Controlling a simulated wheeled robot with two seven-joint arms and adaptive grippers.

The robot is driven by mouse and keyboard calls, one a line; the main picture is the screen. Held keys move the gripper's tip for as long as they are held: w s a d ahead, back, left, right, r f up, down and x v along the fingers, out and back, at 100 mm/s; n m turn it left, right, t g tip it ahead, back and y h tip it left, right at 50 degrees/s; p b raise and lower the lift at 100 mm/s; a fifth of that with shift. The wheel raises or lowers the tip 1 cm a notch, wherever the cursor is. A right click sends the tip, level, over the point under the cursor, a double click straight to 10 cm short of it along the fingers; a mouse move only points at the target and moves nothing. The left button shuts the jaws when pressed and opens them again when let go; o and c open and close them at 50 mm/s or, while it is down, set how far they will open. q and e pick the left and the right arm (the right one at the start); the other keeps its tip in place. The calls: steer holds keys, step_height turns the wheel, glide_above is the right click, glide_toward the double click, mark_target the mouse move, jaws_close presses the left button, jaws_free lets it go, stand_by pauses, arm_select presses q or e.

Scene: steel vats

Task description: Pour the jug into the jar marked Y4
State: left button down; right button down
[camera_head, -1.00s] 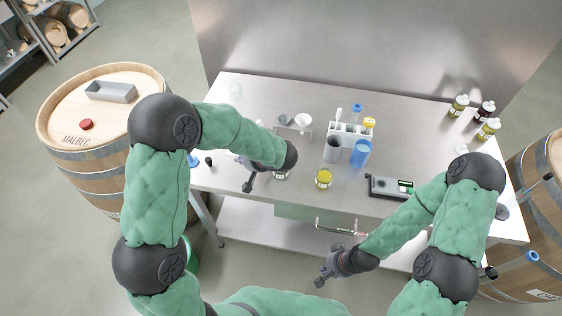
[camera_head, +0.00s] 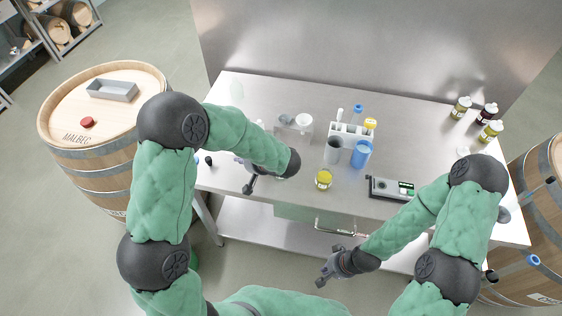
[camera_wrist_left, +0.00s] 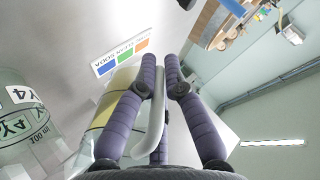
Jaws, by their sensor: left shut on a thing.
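My left gripper (camera_head: 250,186) is over the table's front left part. In the left wrist view its purple fingers (camera_wrist_left: 160,62) are shut on the pale handle of the jug (camera_wrist_left: 115,108), which holds a yellowish liquid and appears tilted in that view. The jug is not clearly visible in the head view, where my forearm covers that area. The clear glass jar marked Y4 (camera_wrist_left: 20,122), with a 100 ml mark, shows at the left edge of the wrist view, apart from the fingers. My right gripper (camera_head: 325,277) hangs in front of the table, its jaws too small to judge.
A yellow-filled jar (camera_head: 323,180) stands near the front edge. Behind it are a grey cup (camera_head: 333,151), a blue cup (camera_head: 361,154) and a white rack (camera_head: 350,130). A scale-like device (camera_head: 391,188) lies right. Several bottles (camera_head: 486,113) stand back right.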

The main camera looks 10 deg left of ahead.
arm_select(q)
steer(key=shift+d, duration=0.2)
steer(key=shift+a, duration=0.1)
arm_select(e)
steer(key=shift+d, duration=0.2)
arm_select(q)
steer(key=shift+a, duration=0.1)
arm_select(e)
steer(key=shift+w, duration=0.1)
arm_select(q)
steer(key=shift+d+r, duration=0.2)
arm_select(e)
steer(key=shift+w+d, duration=0.1)
steer(key=shift+d, duration=0.1)
arm_select(q)
steer(key=shift+a+y, duration=0.2)
steer(key=shift+y, duration=0.2)
arm_select(e)
steer(key=shift+r, duration=0.1)
arm_select(q)
steer(key=shift+d+r+t, duration=0.15)
steer(key=shift+d+t, duration=0.05)
steer(key=shift+t, duration=0.1)
arm_select(e)
steer(key=shift+w+d, duration=0.15)
steer(key=shift+d, duration=0.05)
arm_select(q)
steer(key=shift+a, duration=0.2)
arm_select(e)
steer(key=shift+r, duration=0.15)
